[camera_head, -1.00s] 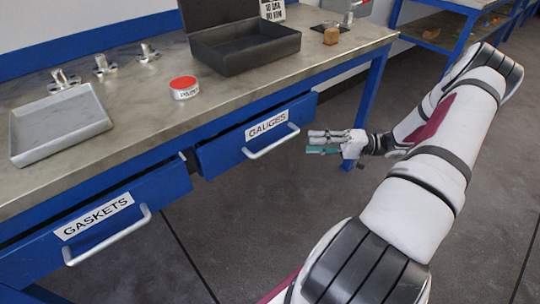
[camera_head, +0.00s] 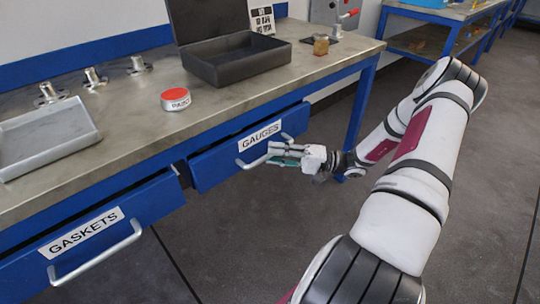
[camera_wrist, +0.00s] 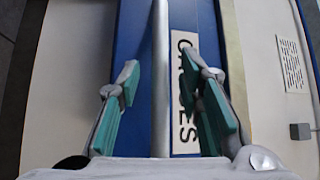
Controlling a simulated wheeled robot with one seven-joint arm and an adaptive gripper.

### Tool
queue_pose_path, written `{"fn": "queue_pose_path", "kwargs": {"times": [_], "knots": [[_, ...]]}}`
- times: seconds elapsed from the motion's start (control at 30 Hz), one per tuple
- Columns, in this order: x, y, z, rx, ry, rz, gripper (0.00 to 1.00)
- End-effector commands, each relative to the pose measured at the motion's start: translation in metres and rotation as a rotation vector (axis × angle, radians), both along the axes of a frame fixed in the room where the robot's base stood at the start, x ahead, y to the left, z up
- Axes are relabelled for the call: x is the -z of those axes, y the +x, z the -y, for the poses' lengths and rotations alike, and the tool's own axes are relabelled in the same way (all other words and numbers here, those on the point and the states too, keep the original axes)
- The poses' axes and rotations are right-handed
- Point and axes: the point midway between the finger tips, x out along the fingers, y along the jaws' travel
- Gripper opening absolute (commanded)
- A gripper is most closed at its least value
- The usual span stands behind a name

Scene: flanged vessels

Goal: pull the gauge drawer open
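The blue gauge drawer (camera_head: 217,166), labelled GAUGES, sits under the right part of the bench and its front stands a little out from the bench frame. Its pale bar handle (camera_head: 245,162) runs along the front. My gripper (camera_head: 272,153) is at the right part of this handle. In the wrist view the handle (camera_wrist: 160,60) runs upright between the two teal-padded fingers (camera_wrist: 163,95). The fingers are open, with a gap on each side of the bar. The GAUGES label (camera_wrist: 185,110) is partly hidden behind the right finger.
The blue gaskets drawer (camera_head: 150,205) with its own handle (camera_head: 100,255) is to the left, also standing out. Floor in front is clear.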

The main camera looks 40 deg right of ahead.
Motion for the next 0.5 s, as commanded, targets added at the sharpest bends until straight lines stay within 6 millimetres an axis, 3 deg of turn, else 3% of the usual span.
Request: {"fn": "queue_pose_path", "kwargs": {"times": [0.2,0.5], "knots": [[-0.0025,0.0115,-0.0125,-0.001,0.000,0.000,0.33],[-0.0027,0.0128,-0.0138,0.000,-0.001,-0.001,0.33]]}}
